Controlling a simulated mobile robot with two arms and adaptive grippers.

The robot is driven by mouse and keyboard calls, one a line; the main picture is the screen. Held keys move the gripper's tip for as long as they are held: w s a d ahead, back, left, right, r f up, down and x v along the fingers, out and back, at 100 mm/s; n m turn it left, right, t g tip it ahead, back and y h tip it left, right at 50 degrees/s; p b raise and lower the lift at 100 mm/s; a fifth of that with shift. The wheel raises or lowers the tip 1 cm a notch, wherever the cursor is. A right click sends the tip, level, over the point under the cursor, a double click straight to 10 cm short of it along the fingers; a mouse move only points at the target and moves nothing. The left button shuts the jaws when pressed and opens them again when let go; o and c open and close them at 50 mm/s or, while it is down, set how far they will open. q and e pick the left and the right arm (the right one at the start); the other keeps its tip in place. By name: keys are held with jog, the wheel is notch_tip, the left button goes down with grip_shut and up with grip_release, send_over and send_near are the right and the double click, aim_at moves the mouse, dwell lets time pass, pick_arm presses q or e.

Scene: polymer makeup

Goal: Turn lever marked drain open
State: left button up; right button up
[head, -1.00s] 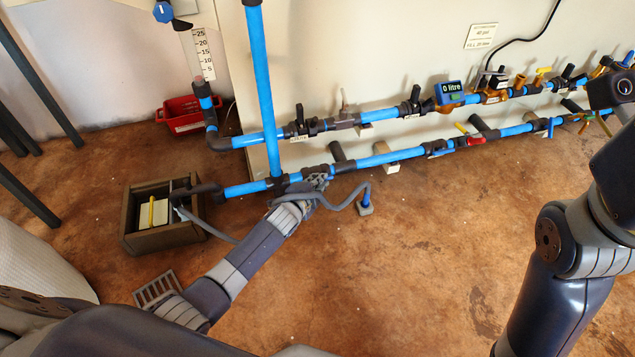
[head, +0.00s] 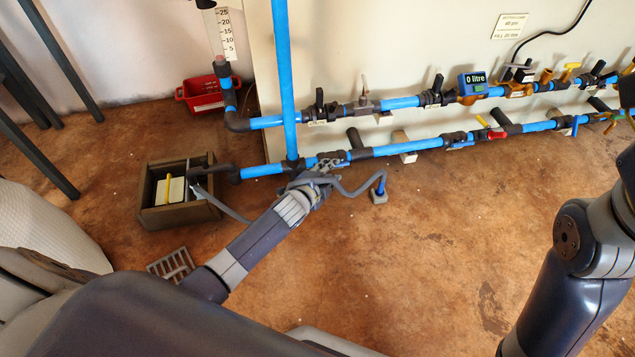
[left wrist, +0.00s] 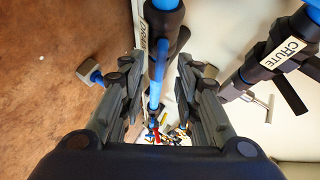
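My left gripper (head: 325,167) is at the lower blue pipe (head: 375,151), just right of the tee where the upright pipe meets it. In the left wrist view my left gripper (left wrist: 160,85) is open, with a finger on each side of the pipe (left wrist: 157,60). A dark valve body (head: 330,157) shows behind the fingers in the head view. A white label (left wrist: 141,30) beside the pipe is partly hidden and hard to read. I cannot make out the drain lever clearly or tell whether the fingers touch it. My right gripper is not in view; only its arm shows at the right.
The upper pipe (head: 400,103) carries several valves and a blue "0 litre" meter (head: 472,84). A "CHUTE" label (left wrist: 283,51) shows in the wrist view. A grey hose ends at a small floor stub (head: 379,193). A wooden box (head: 180,215) stands left. The floor at centre is clear.

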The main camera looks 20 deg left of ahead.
pick_arm(q)
jog(key=d+v, duration=0.1)
jog(key=v, duration=0.8)
jog(key=shift+a, duration=0.45)
jog(key=shift+r, duration=0.1)
